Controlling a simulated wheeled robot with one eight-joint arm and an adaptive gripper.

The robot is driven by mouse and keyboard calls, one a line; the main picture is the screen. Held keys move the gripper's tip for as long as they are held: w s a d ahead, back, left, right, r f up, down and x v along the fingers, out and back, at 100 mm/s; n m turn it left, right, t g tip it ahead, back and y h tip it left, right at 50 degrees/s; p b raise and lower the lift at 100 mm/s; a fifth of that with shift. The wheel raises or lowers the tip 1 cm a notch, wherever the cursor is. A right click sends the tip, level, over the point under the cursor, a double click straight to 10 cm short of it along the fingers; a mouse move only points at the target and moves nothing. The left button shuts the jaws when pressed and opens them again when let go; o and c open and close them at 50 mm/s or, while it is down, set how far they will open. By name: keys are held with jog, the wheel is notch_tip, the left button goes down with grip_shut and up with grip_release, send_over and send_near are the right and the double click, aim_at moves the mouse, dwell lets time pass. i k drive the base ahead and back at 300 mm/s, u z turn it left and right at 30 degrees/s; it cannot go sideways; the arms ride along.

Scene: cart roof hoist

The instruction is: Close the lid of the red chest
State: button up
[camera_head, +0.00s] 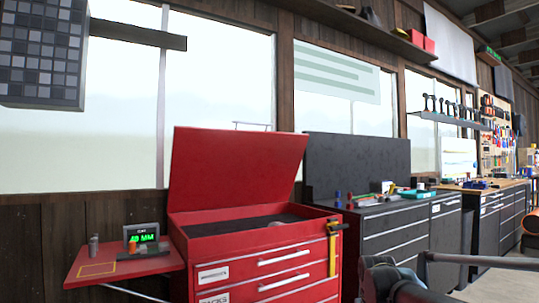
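The red chest (262,258) stands in the middle of the view. Its red lid (236,168) is raised and leans back a little past upright, so the dark inside of the chest shows. A round grey item lies inside near the front. Dark and grey parts of my arm show at the lower right, in front of the drawers and cut by the bottom edge. I cannot make out my gripper's fingertips among them. Nothing of my arm visibly touches the lid.
A red side shelf (92,268) at the left holds a small display and small items. A yellow-handled tool (333,247) hangs at the chest's front right corner. Dark cabinets (394,217) with tools on top run to the right. A wall with windows stands behind the lid.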

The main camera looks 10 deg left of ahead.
aim_at(211, 167)
jog(key=u, duration=0.45)
jog(key=k, duration=1.1)
jog(key=u, duration=0.55)
jog(key=i, duration=1.05)
jog(key=z, duration=0.7)
jog(key=i, duration=0.65)
jog(key=z, duration=0.2)
